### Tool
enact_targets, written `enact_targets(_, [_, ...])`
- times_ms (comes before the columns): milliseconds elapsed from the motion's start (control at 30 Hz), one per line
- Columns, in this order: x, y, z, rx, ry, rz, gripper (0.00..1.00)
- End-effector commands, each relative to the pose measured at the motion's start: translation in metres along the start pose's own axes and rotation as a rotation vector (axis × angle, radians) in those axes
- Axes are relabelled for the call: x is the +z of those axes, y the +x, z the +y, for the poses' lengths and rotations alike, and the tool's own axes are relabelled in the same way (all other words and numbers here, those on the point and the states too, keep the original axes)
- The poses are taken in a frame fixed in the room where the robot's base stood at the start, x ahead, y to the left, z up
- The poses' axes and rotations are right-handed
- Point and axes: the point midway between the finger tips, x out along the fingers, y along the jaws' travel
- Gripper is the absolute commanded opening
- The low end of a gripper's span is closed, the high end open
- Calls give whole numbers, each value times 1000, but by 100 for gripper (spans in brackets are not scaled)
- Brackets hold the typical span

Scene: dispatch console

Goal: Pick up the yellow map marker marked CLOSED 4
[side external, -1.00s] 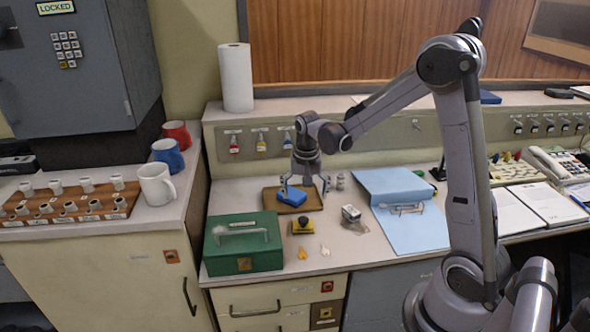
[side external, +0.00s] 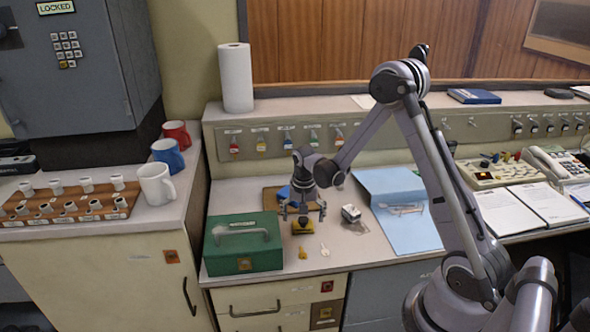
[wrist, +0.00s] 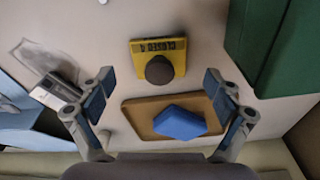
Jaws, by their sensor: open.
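The yellow map marker (wrist: 172,68) lies on the counter, with a dark round knob on top and the lettering CLOSED 4 along one edge in the wrist view. In the side view the marker (side external: 302,229) shows just below my gripper (side external: 304,207), partly hidden by it. In the wrist view my gripper (wrist: 160,98) has its two fingers wide apart and empty, and the marker shows between and beyond the fingertips. Nothing is between the pads at fingertip height that I can tell.
A blue block (wrist: 180,122) sits on a brown tray (wrist: 135,109) beside the marker. A green box (side external: 244,259) stands to the left in the side view.

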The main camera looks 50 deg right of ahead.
Motion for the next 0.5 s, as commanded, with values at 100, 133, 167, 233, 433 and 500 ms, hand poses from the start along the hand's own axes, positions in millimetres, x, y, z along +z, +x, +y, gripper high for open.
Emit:
enact_targets(100, [0, 12, 0, -2, -1, 0, 91])
enact_targets(133, [0, 14, 0, -2, -1, 0, 91])
enact_targets(167, [0, 16, 0, -3, -1, 0, 91])
enact_targets(233, [0, 18, 0, -3, -2, 0, 91])
enact_targets(433, [0, 18, 0, -3, -2, 0, 91])
enact_targets(500, [0, 18, 0, -3, -2, 0, 76])
